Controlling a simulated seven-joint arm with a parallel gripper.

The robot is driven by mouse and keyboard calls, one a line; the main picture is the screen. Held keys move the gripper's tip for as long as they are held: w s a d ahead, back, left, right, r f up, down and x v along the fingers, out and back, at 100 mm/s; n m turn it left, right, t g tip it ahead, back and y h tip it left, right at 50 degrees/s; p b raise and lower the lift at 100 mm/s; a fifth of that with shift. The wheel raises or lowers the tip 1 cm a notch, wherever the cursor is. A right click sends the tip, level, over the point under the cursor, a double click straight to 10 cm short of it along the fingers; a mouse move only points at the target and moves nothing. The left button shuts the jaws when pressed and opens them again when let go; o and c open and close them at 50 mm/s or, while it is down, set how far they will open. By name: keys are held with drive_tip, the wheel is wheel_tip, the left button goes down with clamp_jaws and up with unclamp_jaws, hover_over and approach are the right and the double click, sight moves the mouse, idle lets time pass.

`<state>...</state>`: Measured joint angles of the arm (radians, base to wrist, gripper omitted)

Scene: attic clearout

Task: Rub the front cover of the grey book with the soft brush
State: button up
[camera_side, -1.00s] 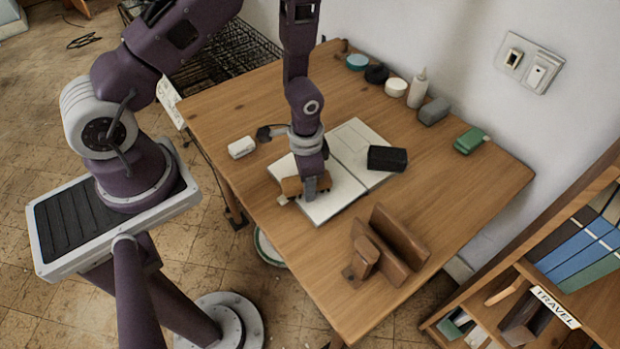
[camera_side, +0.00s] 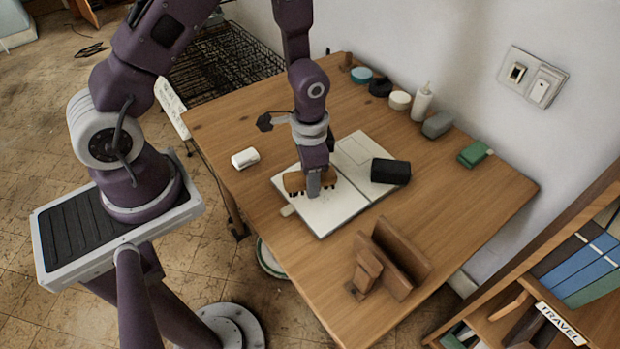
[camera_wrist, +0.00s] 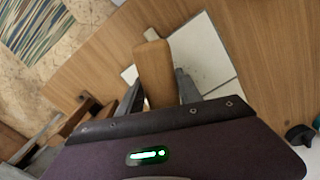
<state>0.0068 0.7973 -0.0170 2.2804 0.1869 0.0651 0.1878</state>
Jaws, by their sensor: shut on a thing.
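My gripper (camera_side: 316,188) is shut on the brown soft brush (camera_side: 295,181), which also shows between the fingers in the wrist view (camera_wrist: 155,72). The brush is over the near left part of a pale, flat book (camera_side: 335,211) that seems to lie open on the table. Its upper faces look off-white. Whether the bristles touch it I cannot tell. Small dark marks show just below the brush. The book also shows behind the brush in the wrist view (camera_wrist: 205,52).
A black block (camera_side: 391,171) lies on the book's right part. A white block (camera_side: 245,158) lies left of it. A brown wooden stand (camera_side: 395,255) is in front. Several small items, including a white bottle (camera_side: 421,104) and a green box (camera_side: 473,154), line the wall side.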

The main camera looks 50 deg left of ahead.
drive_tip(key=o, duration=0.5)
drive_tip(key=c, duration=0.5)
drive_tip(key=w+a, duration=0.1)
drive_tip(key=w, duration=0.1)
drive_tip(key=w+a, duration=0.1)
drive_tip(key=w, duration=0.2)
drive_tip(key=w+a, duration=0.2)
drive_tip(key=w, duration=0.1)
